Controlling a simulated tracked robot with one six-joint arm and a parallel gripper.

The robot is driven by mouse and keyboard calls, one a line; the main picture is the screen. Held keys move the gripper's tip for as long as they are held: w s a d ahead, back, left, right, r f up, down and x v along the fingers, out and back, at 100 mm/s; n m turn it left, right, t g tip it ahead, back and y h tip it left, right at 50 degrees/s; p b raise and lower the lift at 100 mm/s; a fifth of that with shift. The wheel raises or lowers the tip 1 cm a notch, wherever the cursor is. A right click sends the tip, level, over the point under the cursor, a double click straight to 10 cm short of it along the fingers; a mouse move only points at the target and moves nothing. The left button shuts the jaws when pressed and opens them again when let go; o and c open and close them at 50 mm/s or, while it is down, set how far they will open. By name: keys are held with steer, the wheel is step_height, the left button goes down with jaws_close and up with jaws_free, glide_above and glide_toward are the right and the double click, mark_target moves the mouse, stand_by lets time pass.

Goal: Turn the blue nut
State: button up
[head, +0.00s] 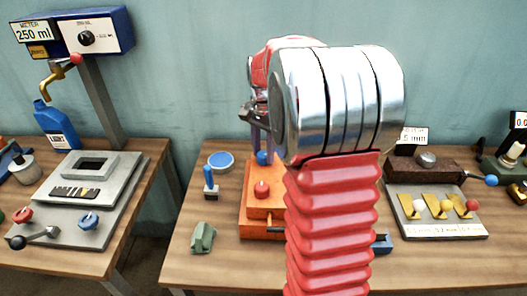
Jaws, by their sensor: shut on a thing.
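My gripper (257,118) is at the upper middle of the head view, beside my silver wrist, over the orange device (262,213). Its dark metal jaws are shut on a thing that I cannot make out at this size. A small blue part (264,158) shows just below the jaws, between the device's purple posts. I cannot tell whether it is the nut or whether the jaws touch it. Another blue knob-like part (88,220) sits on the grey plate at the left, far from my gripper. My arm hides the right side of the orange device.
A blue-handled tool (210,184), a round blue dish (221,161) and a green block (203,237) lie left of the device. A brown block (426,168) and a plate with yellow brackets (438,225) stand right. The left table (60,268) holds a meter stand and bottle.

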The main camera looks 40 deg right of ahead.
mark_target(264, 154)
steer(key=shift+m, duration=0.4)
steer(key=o, duration=1)
steer(key=shift+o, duration=0.2)
steer(key=shift+r, duration=0.1)
step_height(264, 154, up, 14)
steer(key=shift+f, duration=0.25)
stand_by(0.4)
